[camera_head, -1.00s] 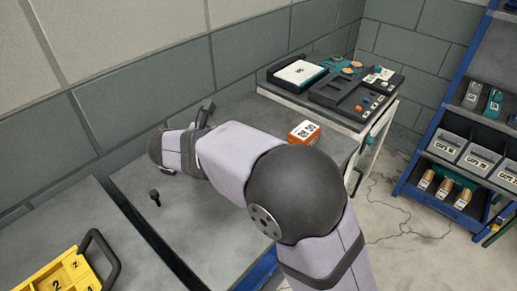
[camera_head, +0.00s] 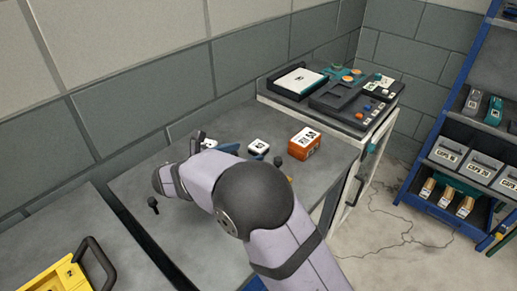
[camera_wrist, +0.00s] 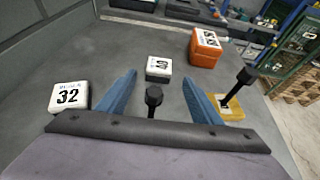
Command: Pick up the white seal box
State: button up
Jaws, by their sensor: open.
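Two white boxes stand on the grey bench. One (camera_wrist: 159,68) with a dark printed label is in the middle of the wrist view; it also shows in the head view (camera_head: 259,146). The other (camera_wrist: 69,96), marked 32, is at the left of the wrist view and shows partly hidden behind my arm in the head view (camera_head: 209,143). I cannot tell which is the seal box. My gripper (camera_wrist: 159,78) is open and empty, its blue fingers spread apart. The middle white box appears beyond the fingertips, between them, with no visible contact.
An orange box (camera_wrist: 206,48) stands behind and right of the middle box. A yellow box (camera_wrist: 228,108) is by the right finger, partly covered by a black knobbed peg (camera_wrist: 242,82). Another black peg (camera_wrist: 153,98) appears between the fingers. A yellow crate (camera_head: 55,278) is at lower left.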

aim_at(253, 149)
jog(key=shift+p+x, duration=0.4)
jog(key=shift+x, duration=2.15)
jog(key=shift+w, duration=0.1)
jog(key=shift+a, duration=0.1)
jog(key=c, duration=1.1)
